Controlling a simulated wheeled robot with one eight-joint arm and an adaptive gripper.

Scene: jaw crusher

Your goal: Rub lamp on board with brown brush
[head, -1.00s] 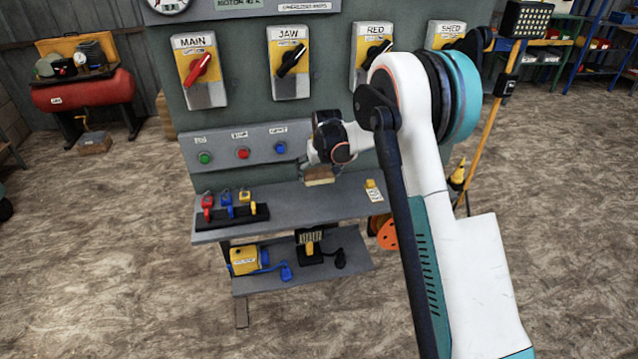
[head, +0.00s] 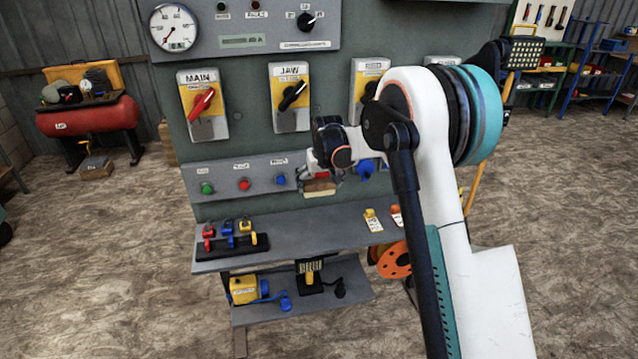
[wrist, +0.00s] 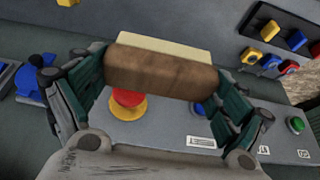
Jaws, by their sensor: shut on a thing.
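A brown brush (wrist: 160,68) with a pale strip along one side is clamped between the dark green fingers of my gripper (wrist: 150,85). In the head view, the brush (head: 322,188) and my gripper (head: 318,172) are in front of the board's lower panel (head: 225,171), above the shelf. A green round fitting (head: 207,188), a red one (head: 244,184) and a blue one (head: 281,180) sit on that panel, left of the brush. I cannot tell which is a lamp. The green one also shows in the wrist view (wrist: 295,124). Contact between brush and panel is not visible.
A red mushroom button on a yellow base (wrist: 128,102) lies behind the brush. A blue knob (head: 365,170) is to its right. Padlocks (head: 229,230) stand on the shelf (head: 300,238) below. Rotary switches (head: 203,105) are above. My arm hides the board's right side.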

